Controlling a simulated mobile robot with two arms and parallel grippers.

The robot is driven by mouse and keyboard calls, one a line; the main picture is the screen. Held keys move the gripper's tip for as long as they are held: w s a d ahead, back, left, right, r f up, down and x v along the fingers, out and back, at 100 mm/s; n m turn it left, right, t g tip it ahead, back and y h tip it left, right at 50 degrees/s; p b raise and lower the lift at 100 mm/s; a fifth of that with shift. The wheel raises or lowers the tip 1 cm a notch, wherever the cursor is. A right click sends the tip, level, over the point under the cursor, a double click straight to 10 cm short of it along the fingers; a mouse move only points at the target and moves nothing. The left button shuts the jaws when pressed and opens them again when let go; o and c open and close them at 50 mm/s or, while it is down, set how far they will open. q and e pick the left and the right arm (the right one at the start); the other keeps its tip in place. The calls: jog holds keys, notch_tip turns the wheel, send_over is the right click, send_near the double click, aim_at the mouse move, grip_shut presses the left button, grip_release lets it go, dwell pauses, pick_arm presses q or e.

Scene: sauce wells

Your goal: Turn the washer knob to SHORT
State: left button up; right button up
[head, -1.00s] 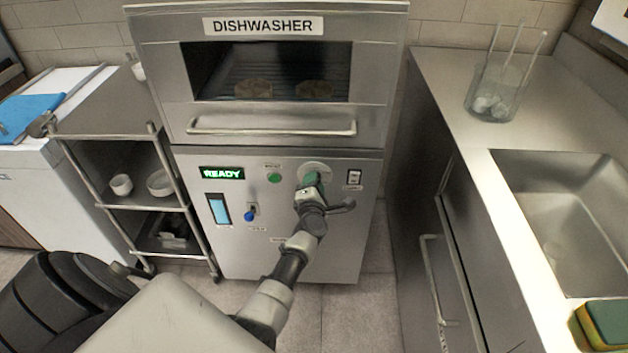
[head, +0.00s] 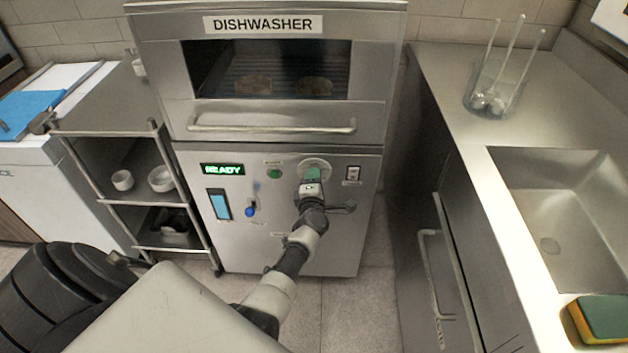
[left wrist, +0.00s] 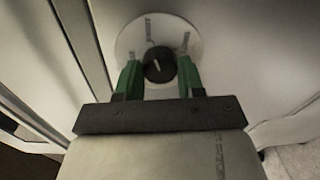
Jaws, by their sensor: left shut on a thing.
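The washer knob (left wrist: 158,65) is a dark round knob with a pale pointer mark, on a pale round dial plate (left wrist: 125,45). The plate carries small labels near its top and upper right, too blurred to read. It also shows on the dishwasher front in the head view (head: 325,164). My left gripper (left wrist: 158,72) has its green fingers on either side of the knob, shut on it. In the head view, my left gripper (head: 313,174) covers the knob. My right gripper is out of view.
The dishwasher panel (head: 290,235) also has a lit READY display (head: 222,170), a green button (head: 274,174), a blue-tipped lever (head: 250,211) and a switch (head: 352,174). A handle bar (head: 270,125) runs above. A cart (head: 105,120) stands left, a sink counter (head: 440,85) right.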

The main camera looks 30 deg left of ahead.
pick_arm(q)
jog(key=o, duration=0.9)
jog(key=p+v, duration=0.4)
jog(key=v, duration=0.7)
jog(key=shift+a, duration=0.1)
